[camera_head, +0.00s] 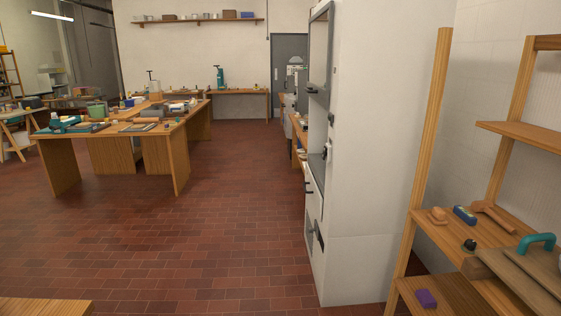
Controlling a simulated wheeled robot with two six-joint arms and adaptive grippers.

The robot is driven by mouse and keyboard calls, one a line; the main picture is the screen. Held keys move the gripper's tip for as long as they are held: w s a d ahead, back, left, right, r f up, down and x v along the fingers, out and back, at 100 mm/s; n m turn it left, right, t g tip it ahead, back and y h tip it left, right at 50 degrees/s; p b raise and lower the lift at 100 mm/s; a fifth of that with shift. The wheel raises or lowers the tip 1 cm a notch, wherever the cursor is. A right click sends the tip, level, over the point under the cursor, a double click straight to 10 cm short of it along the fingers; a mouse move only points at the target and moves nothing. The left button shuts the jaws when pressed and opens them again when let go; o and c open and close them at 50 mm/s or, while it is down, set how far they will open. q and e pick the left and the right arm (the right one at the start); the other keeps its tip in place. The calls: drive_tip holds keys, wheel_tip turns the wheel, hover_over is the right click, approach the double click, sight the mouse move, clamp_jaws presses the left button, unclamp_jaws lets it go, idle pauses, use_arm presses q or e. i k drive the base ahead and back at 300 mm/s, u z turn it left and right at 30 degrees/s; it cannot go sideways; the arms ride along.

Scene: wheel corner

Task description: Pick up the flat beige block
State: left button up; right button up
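Neither of my grippers shows in the head view. A small tan block-like piece (437,215) lies on the wooden shelf at the right, near the shelf's left post. It is the closest match I see to a flat beige block, but it is too small to be sure. A brown block (475,268) sits lower on the same shelf unit, beside a flat board with a teal handle (536,243). No gripper is seen near any of these.
The wooden shelf unit (441,120) stands at the right, with a blue piece (465,214), a dark green piece (469,244) and a purple block (426,298). A tall white cabinet (375,150) stands left of it. Cluttered workbenches (160,140) stand farther back. The tiled floor between is clear.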

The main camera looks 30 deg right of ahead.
sight(437, 216)
drive_tip(key=u, duration=0.05)
drive_tip(key=i, duration=1.3)
drive_tip(key=z, duration=1)
drive_tip(key=i, duration=0.8)
drive_tip(key=z, duration=1.05)
drive_tip(key=i, duration=1.7)
drive_tip(key=z, duration=0.35)
